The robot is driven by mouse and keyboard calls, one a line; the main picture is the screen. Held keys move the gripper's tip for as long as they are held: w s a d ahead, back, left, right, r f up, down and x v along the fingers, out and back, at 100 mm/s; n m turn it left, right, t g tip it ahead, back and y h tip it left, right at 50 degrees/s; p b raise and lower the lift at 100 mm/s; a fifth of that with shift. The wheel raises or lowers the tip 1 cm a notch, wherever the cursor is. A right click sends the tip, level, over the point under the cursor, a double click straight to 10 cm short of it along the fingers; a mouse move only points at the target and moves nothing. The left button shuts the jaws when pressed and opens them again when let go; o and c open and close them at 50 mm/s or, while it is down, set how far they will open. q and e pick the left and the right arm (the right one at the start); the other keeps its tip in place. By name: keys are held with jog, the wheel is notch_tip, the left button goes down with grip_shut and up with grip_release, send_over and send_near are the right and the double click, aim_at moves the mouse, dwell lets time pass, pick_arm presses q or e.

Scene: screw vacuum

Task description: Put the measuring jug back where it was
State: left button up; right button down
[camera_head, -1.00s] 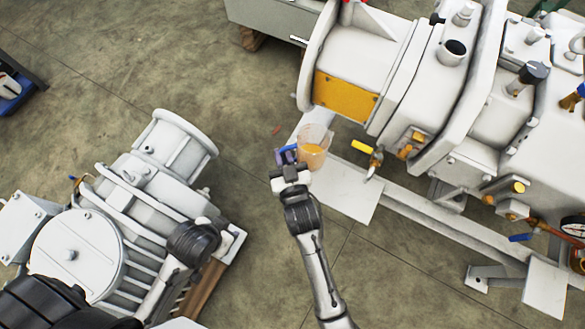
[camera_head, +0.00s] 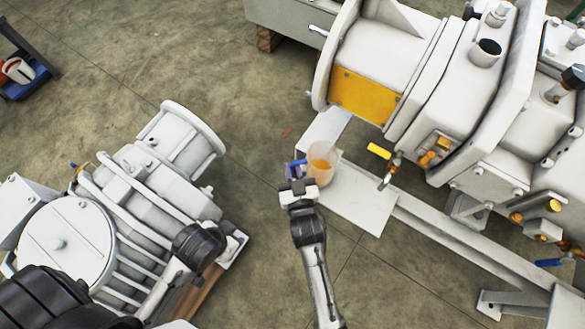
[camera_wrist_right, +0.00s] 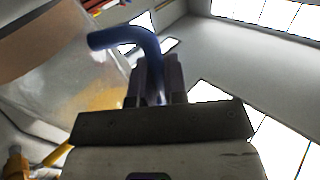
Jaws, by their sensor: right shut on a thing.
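The measuring jug (camera_head: 323,163) is a clear beaker with orange liquid in it and a blue handle. It also shows in the right wrist view (camera_wrist_right: 75,75), large at the left. My right gripper (camera_head: 297,172) is shut on its blue handle (camera_wrist_right: 128,38); the fingers (camera_wrist_right: 157,80) close around the handle's lower part. The jug looks upright, held over or near the pale base plate below the large machine; its height above the plate cannot be told. My left arm's dark links show at the lower left, but its gripper is not visible.
The large white machine with an orange panel (camera_head: 364,97) stands at the upper right. A yellow-handled valve (camera_head: 379,151) is just right of the jug. The base plate (camera_head: 360,204) extends below it. A second pump (camera_head: 110,215) stands left. Open floor (camera_head: 245,105) lies between.

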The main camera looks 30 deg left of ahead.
jog(key=shift+f, duration=0.15)
jog(key=c, duration=1.2)
grip_release()
jog(key=shift+o, duration=0.2)
jog(key=shift+r, duration=0.2)
jog(key=shift+s+d+p, duration=0.2)
jog(key=shift+s+p, duration=0.05)
jog(key=shift+p, duration=0.1)
jog(key=p+v, duration=0.5)
jog(key=v, duration=0.6)
